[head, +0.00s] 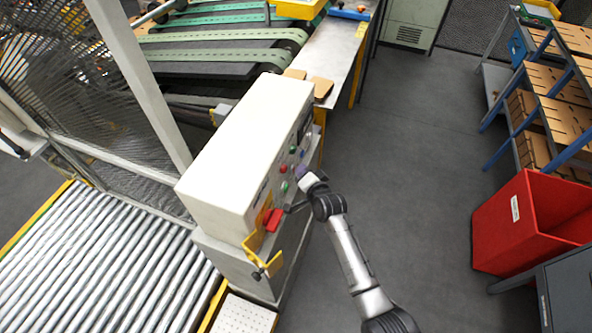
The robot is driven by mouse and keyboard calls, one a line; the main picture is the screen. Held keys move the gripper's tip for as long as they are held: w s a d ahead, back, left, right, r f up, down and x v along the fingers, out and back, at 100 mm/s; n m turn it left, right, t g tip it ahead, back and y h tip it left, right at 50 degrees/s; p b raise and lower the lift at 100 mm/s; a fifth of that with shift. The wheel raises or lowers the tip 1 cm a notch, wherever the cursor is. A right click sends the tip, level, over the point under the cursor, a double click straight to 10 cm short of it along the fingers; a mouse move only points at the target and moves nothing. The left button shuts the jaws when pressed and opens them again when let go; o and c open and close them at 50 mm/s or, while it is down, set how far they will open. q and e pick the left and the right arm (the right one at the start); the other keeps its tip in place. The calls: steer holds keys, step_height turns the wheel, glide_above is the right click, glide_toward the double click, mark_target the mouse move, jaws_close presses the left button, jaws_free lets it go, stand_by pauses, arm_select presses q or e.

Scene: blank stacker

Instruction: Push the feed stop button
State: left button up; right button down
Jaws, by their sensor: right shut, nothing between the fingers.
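The control cabinet (245,140) is a long cream box with a button panel on its right side. A red button (283,169) and a green button (284,186) sit near the middle of the panel. More small red and green buttons show a little farther up it. I cannot read the labels, so I cannot tell which one is the feed stop button. My right gripper (301,175) is shut and empty, close in front of the panel beside these buttons. Its tips partly cover the panel, and I cannot tell whether they touch it. My left gripper is not in view.
A red emergency-type knob (272,220) with a yellow guard (258,250) sticks out at the cabinet's near end. A roller conveyor (110,265) lies left. A red bin (530,222) and shelves (560,85) stand right. The grey floor (420,150) between is clear.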

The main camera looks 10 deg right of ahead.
steer(key=shift+d, duration=0.1)
stand_by(0.3)
steer(key=shift+s+d+p, duration=0.45)
steer(key=shift+s+d, duration=0.05)
steer(key=shift+d, duration=0.15)
steer(key=shift+s+d+p, duration=0.4)
steer(key=shift+s+d, duration=0.3)
steer(key=shift+d, duration=0.35)
steer(key=shift+s+d+p, duration=0.4)
steer(key=shift+s+d, duration=0.3)
steer(key=shift+d, duration=0.3)
